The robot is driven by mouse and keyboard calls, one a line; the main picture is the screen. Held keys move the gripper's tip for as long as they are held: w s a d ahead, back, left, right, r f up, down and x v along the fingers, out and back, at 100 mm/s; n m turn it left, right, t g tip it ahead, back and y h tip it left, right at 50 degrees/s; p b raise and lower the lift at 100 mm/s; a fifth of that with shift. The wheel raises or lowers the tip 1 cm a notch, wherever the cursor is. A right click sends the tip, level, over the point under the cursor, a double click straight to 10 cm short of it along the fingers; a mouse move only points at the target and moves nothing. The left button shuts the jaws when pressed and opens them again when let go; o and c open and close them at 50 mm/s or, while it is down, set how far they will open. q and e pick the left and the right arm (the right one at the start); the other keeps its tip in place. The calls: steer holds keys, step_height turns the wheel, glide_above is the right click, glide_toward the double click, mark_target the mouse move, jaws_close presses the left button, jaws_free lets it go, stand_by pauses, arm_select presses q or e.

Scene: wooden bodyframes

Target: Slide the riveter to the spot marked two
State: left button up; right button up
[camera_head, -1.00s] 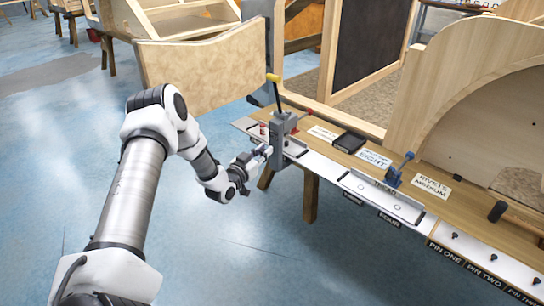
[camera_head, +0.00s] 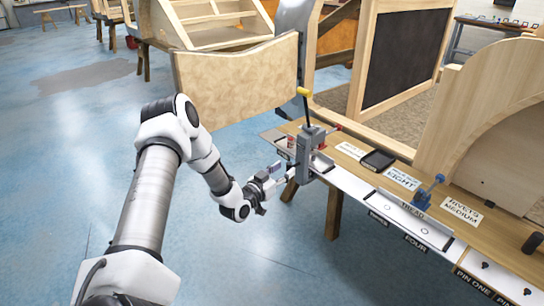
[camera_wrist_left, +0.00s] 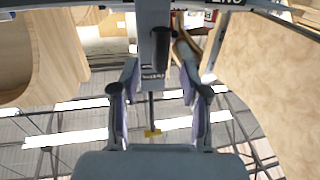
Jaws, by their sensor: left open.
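The riveter (camera_head: 312,155), a grey upright tool with a black lever and yellow-tipped handle, stands upright near the far left end of the bench's pale front rail. My left gripper (camera_head: 281,169) is open at its left, with a small gap visible between fingertips and body. In the left wrist view the riveter's grey body (camera_wrist_left: 154,45) lies in line between the two open fingers (camera_wrist_left: 160,100); its yellow handle end (camera_wrist_left: 152,133) shows beyond. I cannot clearly read a label marked two. My right gripper is not in view.
On the bench are a black box (camera_head: 378,160), a blue clamp-like tool (camera_head: 426,193), white cards (camera_head: 462,211) and a shallow tray (camera_head: 405,219). A wooden panel (camera_head: 240,85) stands behind my left arm. The blue floor left of the bench is open.

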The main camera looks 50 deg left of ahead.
arm_select(q)
steer(key=s+d, duration=0.1)
steer(key=s, duration=0.7)
steer(key=shift+s, duration=0.15)
